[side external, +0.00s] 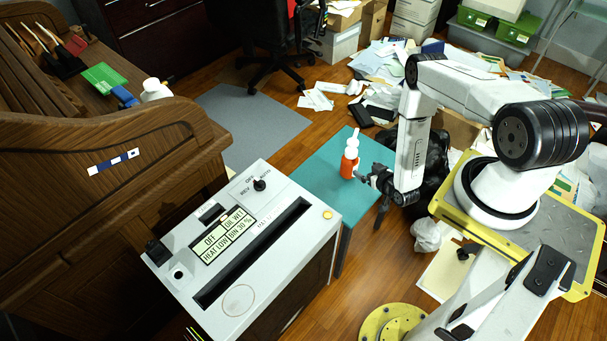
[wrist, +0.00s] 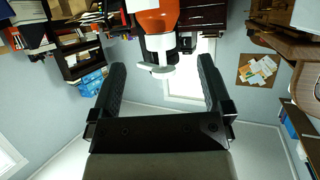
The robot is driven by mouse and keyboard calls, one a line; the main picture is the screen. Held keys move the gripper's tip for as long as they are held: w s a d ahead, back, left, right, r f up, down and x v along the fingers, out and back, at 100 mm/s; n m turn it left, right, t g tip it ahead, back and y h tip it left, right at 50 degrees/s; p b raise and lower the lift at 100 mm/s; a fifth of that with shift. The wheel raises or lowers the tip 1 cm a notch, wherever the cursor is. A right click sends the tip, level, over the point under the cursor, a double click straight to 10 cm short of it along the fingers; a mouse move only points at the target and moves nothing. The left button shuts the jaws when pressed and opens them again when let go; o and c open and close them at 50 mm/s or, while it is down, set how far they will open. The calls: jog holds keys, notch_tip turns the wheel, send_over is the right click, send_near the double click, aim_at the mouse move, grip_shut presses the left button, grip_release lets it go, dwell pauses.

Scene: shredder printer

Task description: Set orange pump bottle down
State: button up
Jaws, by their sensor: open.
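The orange pump bottle (side external: 348,167) with a white pump top stands upright on the teal table (side external: 315,182) in the side external view. My gripper (side external: 364,175) is just to the right of the bottle, low and close to it. In the wrist view, which looks upside down, the bottle (wrist: 153,22) shows at the top with its white pump hanging downward. My gripper (wrist: 161,72) is open there, its two black fingers spread, with the bottle beyond the fingertips. The bottle's base is out of the wrist view, and any contact with a finger cannot be told.
A white shredder machine (side external: 310,243) with a long slot and control panel stands in front of the table. A wooden roll-top desk (side external: 95,180) is at left. Scattered papers (side external: 385,65), a black bag (side external: 432,165) and an office chair (side external: 275,50) lie around. The teal table looks otherwise clear.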

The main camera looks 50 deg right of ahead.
jog(key=w+r+n+g+y, duration=0.2)
jog(key=w+r, duration=0.7)
jog(key=r, duration=0.1)
jog(key=w+a+r+g+y, duration=0.1)
jog(key=a+r, duration=0.2)
jog(key=r, duration=0.3)
jog(key=w+a+r+g, duration=0.1)
jog(key=w+a+r, duration=0.15)
jog(key=r, duration=0.25)
jog(key=s+a+r+n+g+y, duration=0.2)
jog(key=s+a+r+g, duration=0.3)
jog(key=s+a+r, duration=0.8)
notch_tip(320, 180, up, 4)
jog(key=shift+s+a+r+g, duration=0.15)
jog(key=shift+s+a+g, duration=0.2)
jog(key=shift+s, duration=0.85)
